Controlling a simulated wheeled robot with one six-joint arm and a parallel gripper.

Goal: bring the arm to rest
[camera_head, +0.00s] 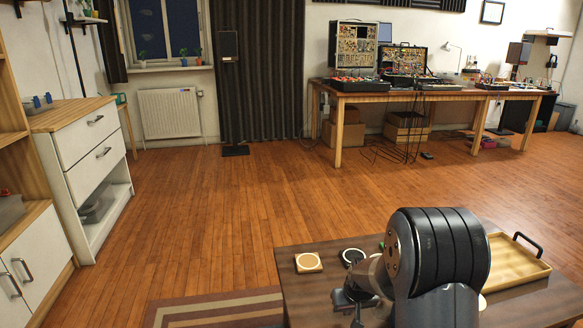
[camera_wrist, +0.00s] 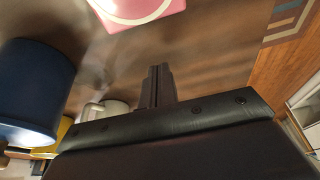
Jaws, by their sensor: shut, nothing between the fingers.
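My arm rises at the front of the head view, with its thick black joint over the dark table (camera_head: 310,285). My gripper (camera_head: 350,300) hangs low over the table, left of that joint. In the wrist view my gripper (camera_wrist: 157,70) shows its two dark fingers pressed together, with nothing between them. A blue cup-like object (camera_wrist: 35,90) is close on the left in the wrist view. A pink piece with a pale round face (camera_wrist: 130,10) lies beyond the fingertips. A white mug (camera_wrist: 105,108) and a yellow object (camera_wrist: 65,128) are partly hidden behind my gripper's body.
A striped rug (camera_head: 215,310) lies left of the table. The wooden floor beyond is largely clear.

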